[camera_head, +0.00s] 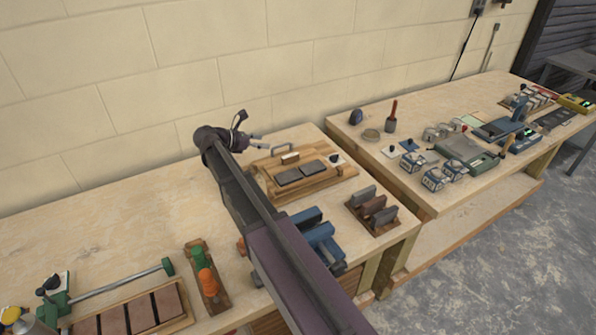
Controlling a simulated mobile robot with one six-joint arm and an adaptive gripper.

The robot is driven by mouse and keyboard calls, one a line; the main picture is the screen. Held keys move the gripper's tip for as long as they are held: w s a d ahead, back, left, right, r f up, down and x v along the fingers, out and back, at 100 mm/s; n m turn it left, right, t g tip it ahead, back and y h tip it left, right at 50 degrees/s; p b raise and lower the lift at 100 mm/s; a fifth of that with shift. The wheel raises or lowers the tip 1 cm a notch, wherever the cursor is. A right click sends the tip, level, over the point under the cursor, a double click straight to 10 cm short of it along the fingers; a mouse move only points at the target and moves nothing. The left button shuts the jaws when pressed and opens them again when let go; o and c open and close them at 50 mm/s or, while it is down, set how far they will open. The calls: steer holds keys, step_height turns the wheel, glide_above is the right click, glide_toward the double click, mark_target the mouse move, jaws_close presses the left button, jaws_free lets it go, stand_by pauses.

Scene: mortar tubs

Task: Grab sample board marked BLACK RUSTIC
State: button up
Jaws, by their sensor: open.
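No lettering is legible in the camera_head view, so I cannot tell which board is marked BLACK RUSTIC. A smaller wooden holder with several grey and brown blocks (372,209) stands at that bench's right end. A wooden board with brown slabs (135,312) lies at the lower left, partly cut off by the frame. My gripper (253,130) is open and appears empty, above the bench just left of the dark-slab board. My arm hides part of the bench.
Blue tools (318,235) sit beside my arm. A small board with green and orange handles (207,280) lies left of it. A narrow gap separates the near bench (90,240) from the right bench (450,195), which holds several tools. A block wall stands behind. The near bench's back left is clear.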

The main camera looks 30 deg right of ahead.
steer(key=b, duration=0.7)
glide_toward(282, 159)
steer(key=shift+w+d+f, duration=0.15)
steer(key=shift+d+f, duration=0.7)
steer(key=shift+d, duration=0.7)
steer(key=shift+d+f, duration=0.1)
steer(key=b+x, duration=0.2)
steer(key=x, duration=0.3)
steer(key=shift+d+f+b, duration=0.1)
steer(key=shift+f+b, duration=0.05)
steer(key=shift+b, duration=0.15)
steer(key=shift+d, duration=0.45)
jaws_close()
